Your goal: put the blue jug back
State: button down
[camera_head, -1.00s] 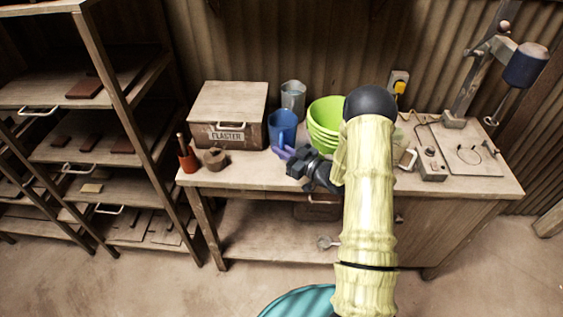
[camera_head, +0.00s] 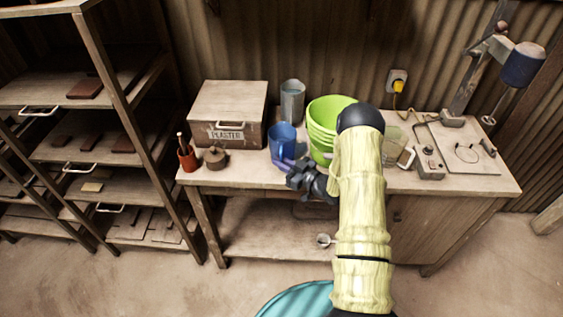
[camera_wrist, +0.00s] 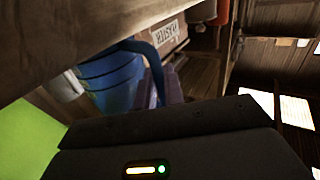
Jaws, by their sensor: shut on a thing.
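The blue jug (camera_head: 282,138) is upright at the bench's left-middle, in front of a grey metal jug (camera_head: 292,98). My gripper (camera_head: 284,163) is low at its front, with purple fingers shut on the blue jug. In the wrist view the blue jug (camera_wrist: 108,82) fills the upper left, its dark blue strap-like handle (camera_wrist: 150,62) running down to the purple fingers (camera_wrist: 172,88). The exact grip spot is partly hidden by the gripper body. I cannot tell whether the jug's base touches the bench.
Green stacked buckets (camera_head: 322,125) stand close on the right. A drill stand (camera_head: 490,75) is at far right.

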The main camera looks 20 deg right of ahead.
jog(key=shift+f, duration=0.2)
jog(key=c, duration=1.5)
grip_release()
jog(key=shift+r, duration=0.1)
jog(key=shift+r, duration=0.2)
jog(key=b+v, duration=0.3)
jog(key=v, duration=0.9)
jog(key=shift+w, duration=0.15)
